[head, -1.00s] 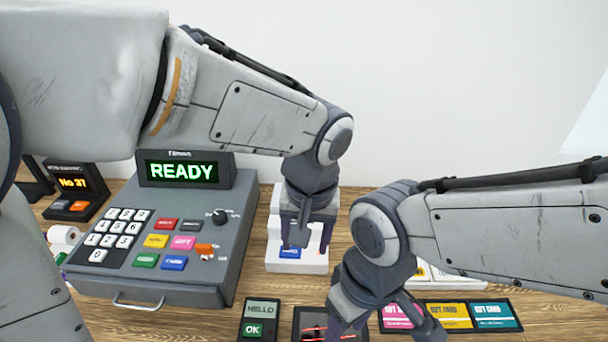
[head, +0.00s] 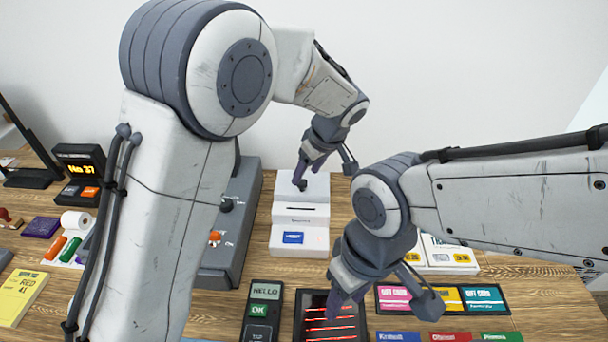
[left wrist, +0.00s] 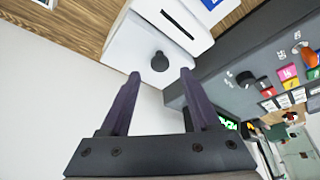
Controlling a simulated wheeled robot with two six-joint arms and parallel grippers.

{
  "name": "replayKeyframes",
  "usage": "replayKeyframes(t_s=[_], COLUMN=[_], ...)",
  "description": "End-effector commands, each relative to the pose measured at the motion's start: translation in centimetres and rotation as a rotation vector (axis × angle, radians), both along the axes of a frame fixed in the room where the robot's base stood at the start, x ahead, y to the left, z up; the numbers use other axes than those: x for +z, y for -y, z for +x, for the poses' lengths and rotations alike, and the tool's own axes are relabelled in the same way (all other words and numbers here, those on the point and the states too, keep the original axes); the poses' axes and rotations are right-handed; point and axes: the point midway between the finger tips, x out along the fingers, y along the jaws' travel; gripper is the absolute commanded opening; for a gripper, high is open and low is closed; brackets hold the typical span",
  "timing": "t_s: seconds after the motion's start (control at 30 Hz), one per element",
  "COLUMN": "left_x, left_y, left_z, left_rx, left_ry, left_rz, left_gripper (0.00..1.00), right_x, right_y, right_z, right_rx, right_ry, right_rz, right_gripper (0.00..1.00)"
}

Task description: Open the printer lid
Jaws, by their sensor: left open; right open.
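The white printer (head: 300,246) stands on the wooden table behind the scanner pad, with a dark slot across it and a blue label low on its front. Its lid (left wrist: 130,45) looks shut and carries a round dark knob (left wrist: 159,62). My left gripper (head: 325,174) is open over the rear of the printer. In the left wrist view its two fingers (left wrist: 160,74) point at the lid, and the knob appears between and just beyond their tips, with no clear contact. My right gripper (head: 382,304) is open and empty, to the right of the printer and nearer the front.
The grey cash register (head: 225,250) stands close left of the printer, mostly hidden by my left arm. A card terminal (head: 262,312), a dark pad with red lines (head: 330,325) and gift cards (head: 440,300) lie in front. A ticket display (head: 82,170) stands at the left.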

Motion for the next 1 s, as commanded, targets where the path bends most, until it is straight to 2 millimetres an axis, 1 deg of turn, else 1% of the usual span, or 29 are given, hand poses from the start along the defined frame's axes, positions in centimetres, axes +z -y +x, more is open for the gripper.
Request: replayKeyframes(t_s=[0.1,0.2,0.33,0.57,0.6,0.67,0.7,0.73,0.77,1.0], left_x=[-1.6,-2.5,-3.1,-3.2,-3.2,-3.1,-3.1,-3.1,-3.1,-3.1], left_y=[-0.5,-0.8,-0.9,-0.9,-0.9,-0.9,-0.9,-0.9,-0.9,-0.9], left_z=[0.4,0.7,0.9,0.9,0.9,0.9,0.9,0.9,0.9,0.9], left_rx=[0.0,0.0,-0.001,-0.002,-0.002,-0.002,-0.002,-0.002,-0.002,-0.002], left_ry=[-0.004,-0.002,-0.001,-0.001,-0.001,-0.001,-0.001,-0.001,-0.001,-0.001], left_rz=[0.002,0.001,0.0,0.0,0.0,0.0,0.0,0.0,0.0,0.0], left_gripper=[0.63,0.63,0.63,0.63,0.56,0.33,0.17,0.06,0.0,0.0], right_x=[0.5,0.7,0.8,0.7,0.7,0.7,0.7,0.7,0.7,0.7], right_y=[0.0,0.0,0.0,0.0,0.0,0.0,0.0,0.0,0.0,0.0], right_z=[0.0,0.0,0.0,0.0,0.0,0.0,0.0,0.0,0.0,0.0], right_rx=[0.0,0.0,0.0,0.0,0.0,0.0,0.0,0.0,0.0,0.0], right_ry=[0.0,0.0,0.0,0.0,0.0,0.0,0.0,0.0,0.0,0.0], right_rz=[0.0,0.0,0.0,0.0,0.0,0.0,0.0,0.0,0.0,0.0], right_gripper=[0.5,0.5,0.5,0.5,0.5,0.5,0.5,0.5,0.5,0.5])
